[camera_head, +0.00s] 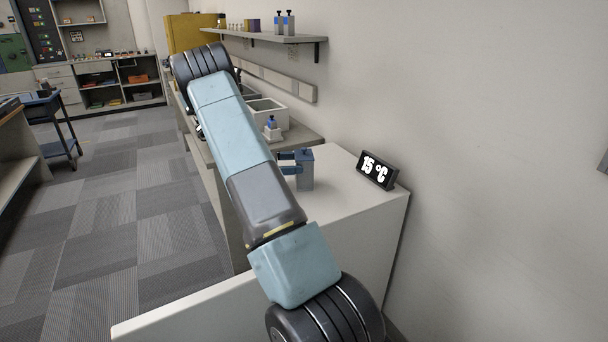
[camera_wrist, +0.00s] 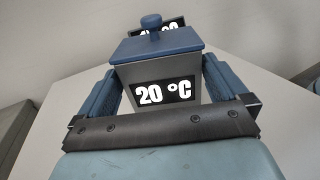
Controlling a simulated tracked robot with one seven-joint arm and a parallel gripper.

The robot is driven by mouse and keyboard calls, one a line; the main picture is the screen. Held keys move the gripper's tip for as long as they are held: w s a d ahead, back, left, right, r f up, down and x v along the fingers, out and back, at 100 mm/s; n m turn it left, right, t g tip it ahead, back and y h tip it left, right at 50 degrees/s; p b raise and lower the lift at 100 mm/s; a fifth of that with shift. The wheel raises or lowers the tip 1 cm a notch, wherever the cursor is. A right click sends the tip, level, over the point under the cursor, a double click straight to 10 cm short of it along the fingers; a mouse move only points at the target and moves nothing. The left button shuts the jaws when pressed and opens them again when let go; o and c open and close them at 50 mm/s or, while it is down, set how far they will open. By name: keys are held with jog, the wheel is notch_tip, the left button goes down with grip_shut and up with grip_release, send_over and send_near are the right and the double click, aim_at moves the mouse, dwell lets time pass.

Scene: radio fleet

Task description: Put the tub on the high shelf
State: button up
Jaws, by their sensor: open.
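The tub is a grey box with a blue knobbed lid and a white "20 °C" display; it stands upright on a white counter, large in the wrist view (camera_wrist: 122,72) and small in the head view (camera_head: 306,172). My gripper (camera_wrist: 160,72) is open, with one blue finger on each side of the tub. Whether either finger touches it I cannot tell. In the head view my arm hides most of the gripper; a blue finger shows by the tub's left side. The high shelf (camera_head: 303,38) is on the wall at the back, holding several small items.
Farther back, a lower bench holds white bins (camera_head: 268,112) and a small blue-topped container (camera_head: 272,129). Open carpet lies to the left.

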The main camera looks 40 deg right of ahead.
aim_at(309, 162)
jog(key=shift+x, duration=2.7)
jog(key=shift+c, duration=0.4)
jog(key=shift+r, duration=0.1)
jog(key=c, duration=0.8)
